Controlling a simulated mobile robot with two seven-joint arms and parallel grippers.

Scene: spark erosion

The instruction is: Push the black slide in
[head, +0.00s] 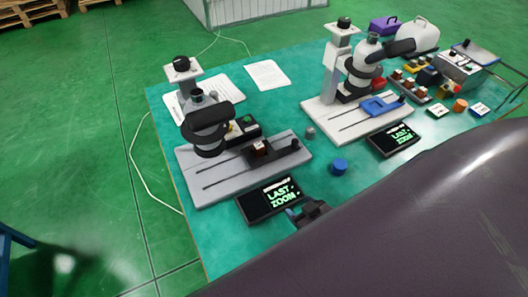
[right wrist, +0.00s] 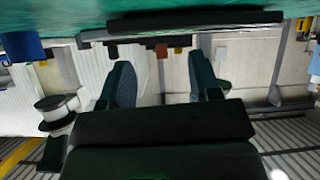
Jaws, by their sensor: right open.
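The black slide (head: 277,154) lies on the grey base (head: 215,186) of the left microscope-like instrument (head: 206,120). A small brown block sits on the slide, and a dark round knob (head: 295,144) is at its right end. The slide's left end reaches toward the black-and-green unit behind the instrument's head; how far in it sits I cannot tell. My right gripper (head: 306,211) is in front of the base, beside the display, apart from the slide. In the right wrist view my right gripper (right wrist: 162,84) has its two fingers spread with nothing between them. My left gripper is not in view.
A black display reading "LAST ZOOM" (head: 268,199) stands before the left base. A blue knob-like cylinder (head: 339,167) and small grey cylinder (head: 310,132) stand on the teal table (head: 262,246). A second instrument on a white base (head: 318,112) is to the right. My arm covers the front right.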

